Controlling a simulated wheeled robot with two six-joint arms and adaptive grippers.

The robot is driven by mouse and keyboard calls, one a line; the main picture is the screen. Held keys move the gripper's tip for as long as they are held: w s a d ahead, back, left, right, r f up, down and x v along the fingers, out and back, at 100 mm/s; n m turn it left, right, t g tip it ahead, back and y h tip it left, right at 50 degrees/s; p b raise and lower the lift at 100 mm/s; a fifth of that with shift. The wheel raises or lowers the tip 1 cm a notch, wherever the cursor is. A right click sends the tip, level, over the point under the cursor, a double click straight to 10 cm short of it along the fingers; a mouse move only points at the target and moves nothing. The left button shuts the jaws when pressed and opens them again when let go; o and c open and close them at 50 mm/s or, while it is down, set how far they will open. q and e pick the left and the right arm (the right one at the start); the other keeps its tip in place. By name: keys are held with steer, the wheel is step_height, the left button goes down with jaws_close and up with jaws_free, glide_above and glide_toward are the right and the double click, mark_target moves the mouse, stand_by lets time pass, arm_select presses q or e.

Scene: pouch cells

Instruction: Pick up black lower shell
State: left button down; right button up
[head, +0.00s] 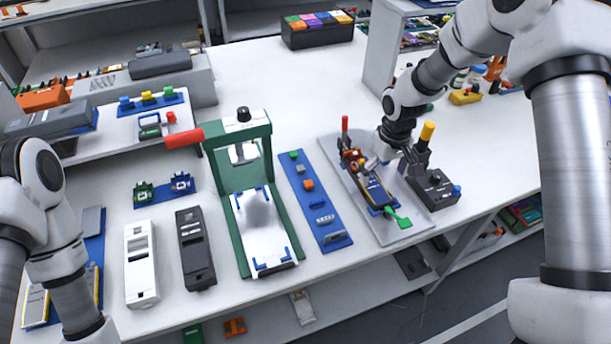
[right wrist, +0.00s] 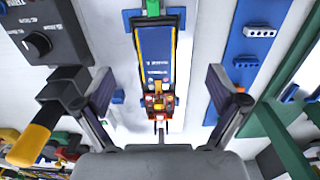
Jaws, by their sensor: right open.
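The black lower shell (head: 194,248) lies flat on the white table, left of the green press and right of a white shell (head: 140,262). It does not show in the right wrist view. My right gripper (head: 392,160) is open and empty, above the fixture plate at the right, well away from the black shell. In the right wrist view the open fingers (right wrist: 160,95) frame a blue pouch-like part (right wrist: 156,52) with a red and yellow end, seated in the fixture. My left arm enters at the left edge, and its gripper is out of the frame.
The green press (head: 241,155) with its red handle stands just right of the black shell. A blue strip with small parts (head: 314,200) lies further right. A black box with a yellow-topped lever (head: 432,185) stands beside the fixture plate (head: 345,170). Blue holders (head: 163,189) lie behind the shells.

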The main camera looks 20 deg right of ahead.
mark_target(378, 193)
steer(key=shift+w+d+f, duration=0.25)
steer(key=shift+w, duration=0.4)
steer(key=shift+s+d+f+p, duration=0.15)
steer(key=shift+d+f+p, duration=0.1)
steer(key=shift+f, duration=0.3)
steer(key=shift+s+d+f+p, duration=0.15)
steer(key=shift+d+f, duration=0.05)
steer(key=shift+f, duration=0.35)
steer(key=shift+s+a+f+p, duration=0.2)
steer(key=shift+f+p, duration=0.1)
steer(key=shift+f, duration=0.25)
steer(key=shift+s+a+f+p, duration=0.1)
steer(key=shift+a+f+p, duration=0.15)
steer(key=shift+f, duration=0.25)
steer(key=f, duration=0.2)
steer(key=shift+w+f, duration=0.3)
steer(key=shift+w, duration=0.1)
steer(key=shift+f, duration=0.15)
steer(key=shift+d, duration=0.15)
steer(key=shift+s, duration=0.15)
steer(key=c, duration=0.5)
arm_select(q)
steer(key=shift+d+r, duration=0.2)
steer(key=shift+r, duration=0.85)
arm_select(e)
steer(key=c, duration=0.8)
